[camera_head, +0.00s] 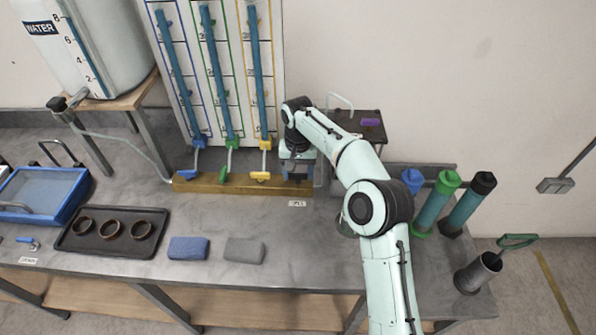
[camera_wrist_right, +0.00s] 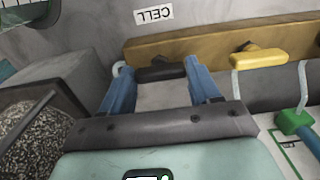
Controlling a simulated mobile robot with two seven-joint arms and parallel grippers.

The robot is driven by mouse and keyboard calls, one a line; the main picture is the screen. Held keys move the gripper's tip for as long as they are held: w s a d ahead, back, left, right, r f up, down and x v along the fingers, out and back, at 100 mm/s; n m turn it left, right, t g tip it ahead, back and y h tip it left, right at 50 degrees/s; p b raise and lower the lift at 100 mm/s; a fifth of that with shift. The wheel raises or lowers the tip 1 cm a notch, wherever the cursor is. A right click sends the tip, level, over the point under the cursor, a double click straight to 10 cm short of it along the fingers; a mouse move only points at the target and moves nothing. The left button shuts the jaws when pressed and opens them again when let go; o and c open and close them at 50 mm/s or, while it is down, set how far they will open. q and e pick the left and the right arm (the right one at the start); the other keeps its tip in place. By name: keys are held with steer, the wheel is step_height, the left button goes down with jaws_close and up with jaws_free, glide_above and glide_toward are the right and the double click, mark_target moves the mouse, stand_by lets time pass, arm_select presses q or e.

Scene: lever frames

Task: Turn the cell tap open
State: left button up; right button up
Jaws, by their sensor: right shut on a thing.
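The cell tap's black handle (camera_wrist_right: 160,72) sits on the brass-coloured manifold bar (camera_head: 205,187), beside the label CELL (camera_wrist_right: 153,14), which also shows in the head view (camera_head: 297,203). My right gripper (camera_wrist_right: 160,66) has its two blue fingers on either side of this handle and is shut on it. The handle lies roughly along the bar. In the head view my right gripper (camera_head: 297,182) covers most of the tap. My left gripper is not in view.
Yellow (camera_head: 261,176), green (camera_head: 224,175) and blue taps stand along the bar, left of my right gripper, below tall gauge tubes. A black tray (camera_head: 75,245) with three rings, a blue cloth (camera_head: 188,247) and a grey cloth (camera_head: 244,250) lie in front. Capped cylinders (camera_head: 434,203) stand at right.

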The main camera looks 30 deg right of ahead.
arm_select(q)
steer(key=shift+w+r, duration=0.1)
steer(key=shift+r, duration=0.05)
arm_select(e)
steer(key=shift+r+n+p, duration=0.2)
steer(key=shift+n+p, duration=0.65)
steer(key=shift+n, duration=0.35)
steer(key=n+p, duration=0.2)
steer(key=n, duration=0.1)
steer(key=shift+d+n, duration=0.1)
steer(key=shift+n, duration=0.2)
steer(key=n+p, duration=0.1)
steer(key=n, duration=0.1)
steer(key=shift+n, duration=0.4)
steer(key=shift+f+n, duration=0.1)
steer(key=shift+n, duration=0.7)
steer(key=n, duration=0.2)
steer(key=shift+d+f+n+p, duration=0.1)
steer(key=shift+n+p, duration=0.3)
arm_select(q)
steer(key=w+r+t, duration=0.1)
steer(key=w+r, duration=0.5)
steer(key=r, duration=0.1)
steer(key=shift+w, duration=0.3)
arm_select(e)
steer(key=shift+w+n, duration=0.1)
steer(key=shift+n, duration=2.2)
steer(key=o, duration=1.1)
steer(key=shift+c, duration=0.2)
